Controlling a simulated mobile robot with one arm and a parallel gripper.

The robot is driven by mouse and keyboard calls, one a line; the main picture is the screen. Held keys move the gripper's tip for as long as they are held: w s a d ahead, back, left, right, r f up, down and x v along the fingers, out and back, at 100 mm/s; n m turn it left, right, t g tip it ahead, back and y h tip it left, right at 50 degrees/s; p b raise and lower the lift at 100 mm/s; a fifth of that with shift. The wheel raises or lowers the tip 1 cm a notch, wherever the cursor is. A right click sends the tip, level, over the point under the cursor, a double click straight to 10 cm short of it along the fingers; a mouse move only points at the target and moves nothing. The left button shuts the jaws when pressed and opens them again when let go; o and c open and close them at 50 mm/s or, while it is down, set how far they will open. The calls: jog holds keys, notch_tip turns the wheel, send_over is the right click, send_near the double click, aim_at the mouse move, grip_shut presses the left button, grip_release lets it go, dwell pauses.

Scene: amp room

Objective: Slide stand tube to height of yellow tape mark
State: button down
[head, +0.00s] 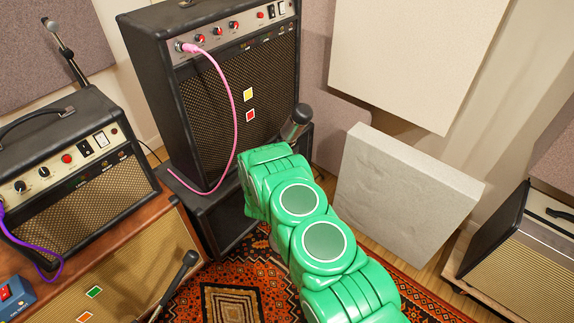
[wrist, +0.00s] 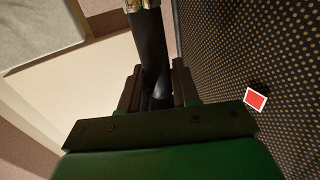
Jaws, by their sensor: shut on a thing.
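In the wrist view my gripper (wrist: 158,84) has its two fingers on either side of a dark tube (wrist: 152,45), shut on it. The tube runs up to a metallic piece (wrist: 138,4) at the top edge. In the head view a dark microphone (head: 297,121) shows just beyond my green arm, in front of the tall black amp. My arm hides the fingers and the tube there. A yellow tape mark (head: 248,94) is on that amp's grille, above a red mark (head: 250,116). The red mark also shows in the wrist view (wrist: 256,99); the yellow one does not.
The tall amp (head: 215,130) has a pink cable (head: 232,105) hanging down its front. Smaller amps stand at left (head: 75,180) and far right (head: 530,240). Another microphone (head: 180,275) is at lower left. A pale panel (head: 400,190) leans right of my arm. A patterned rug (head: 215,295) covers the floor.

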jog(key=shift+w+r, duration=0.1)
jog(key=shift+r, duration=0.1)
jog(key=c, duration=1)
grip_release()
jog(key=shift+o, duration=0.2)
jog(key=shift+f, duration=0.1)
jog(key=shift+s+a, duration=0.25)
jog(key=shift+s, duration=0.25)
jog(key=v, duration=0.6)
jog(key=shift+s, duration=0.4)
jog(key=shift+a, duration=0.1)
